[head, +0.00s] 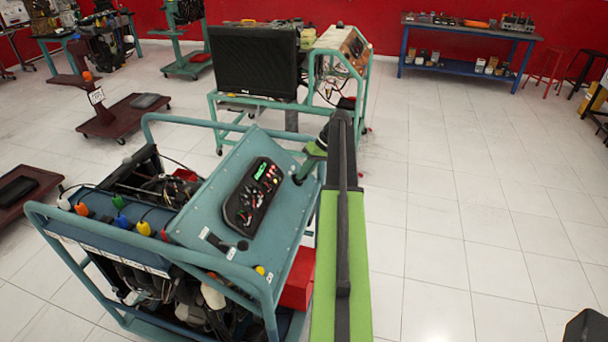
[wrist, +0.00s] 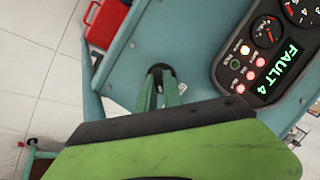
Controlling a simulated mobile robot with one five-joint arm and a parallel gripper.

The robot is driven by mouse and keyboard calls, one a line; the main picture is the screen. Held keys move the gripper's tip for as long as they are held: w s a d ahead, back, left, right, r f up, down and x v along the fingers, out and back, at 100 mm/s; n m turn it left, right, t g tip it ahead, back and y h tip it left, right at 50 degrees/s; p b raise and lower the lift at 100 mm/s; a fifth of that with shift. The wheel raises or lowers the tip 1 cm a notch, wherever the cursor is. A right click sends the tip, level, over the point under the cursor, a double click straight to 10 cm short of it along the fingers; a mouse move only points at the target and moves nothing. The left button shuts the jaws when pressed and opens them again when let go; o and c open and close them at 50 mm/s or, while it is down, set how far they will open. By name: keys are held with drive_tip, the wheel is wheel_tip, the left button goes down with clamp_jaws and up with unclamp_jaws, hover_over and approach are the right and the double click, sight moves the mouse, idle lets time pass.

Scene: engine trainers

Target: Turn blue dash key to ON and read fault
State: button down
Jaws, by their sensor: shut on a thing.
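The blue dash panel (head: 205,205) of an engine trainer slopes up in front of me. It also fills much of the wrist view (wrist: 190,40). Its black instrument cluster (head: 253,197) shows a lit green display (head: 263,171). In the wrist view the display (wrist: 270,79) reads "FAULT 4", and several red lamps glow beside it. My gripper (wrist: 160,85) is shut on the dark key (wrist: 160,69) in the panel, to the left of the cluster there. In the head view my gripper (head: 303,172) reaches the panel's upper right. The key's exact angle is hidden by the fingers.
A teal tube frame (head: 185,252) surrounds the trainer. A red box (head: 298,282) sits at its right side; it shows in the wrist view too (wrist: 103,22). A monitor (head: 253,62) stands behind. The tiled floor (head: 470,210) to the right is clear.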

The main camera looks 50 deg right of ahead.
drive_tip(key=shift+s, duration=0.1)
drive_tip(key=c, duration=1.5)
unclamp_jaws()
drive_tip(key=p+v, duration=1.5)
drive_tip(key=v, duration=0.2)
drive_tip(key=shift+d+r, duration=0.1)
drive_tip(key=shift+r, duration=0.1)
